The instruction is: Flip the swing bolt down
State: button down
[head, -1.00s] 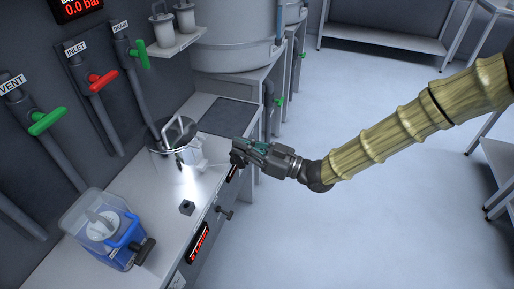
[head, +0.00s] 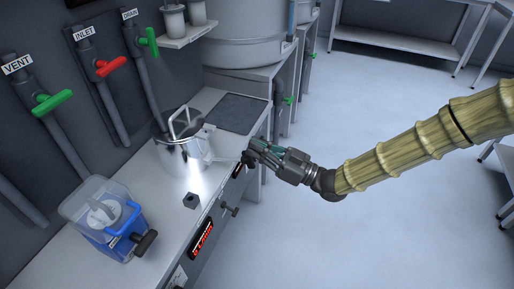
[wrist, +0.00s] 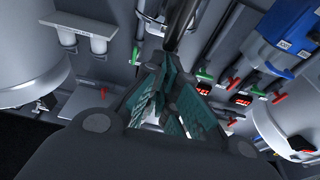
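The metal salt hopper (head: 199,143) stands on the bench under the valve pipes in the head view, with a looped handle (head: 182,119) on top. Dark fittings show at its near left side, too small to make out the swing bolt for certain. My gripper (head: 250,157) is right of the hopper, over the bench's front edge, pointing left and apart from the hopper's body. In the wrist view its teal-padded fingers (wrist: 168,92) come close together at the tips. A dark rod shows beyond them; whether they touch it is unclear.
A blue container with a clear top (head: 108,220) stands at the bench's near left. A small dark block (head: 191,201) lies in front of the hopper. Green and red valve handles (head: 114,64) project from the wall. The floor right of the bench is clear.

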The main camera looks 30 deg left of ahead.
jog(key=shift+s+d+f, duration=0.1)
jog(key=shift+d+f, duration=0.05)
jog(key=shift+f, duration=0.4)
jog(key=b+v, duration=0.1)
jog(key=v, duration=0.8)
jog(key=shift+d+b, duration=0.25)
jog(key=shift+b, duration=0.05)
jog(key=shift+f, duration=0.1)
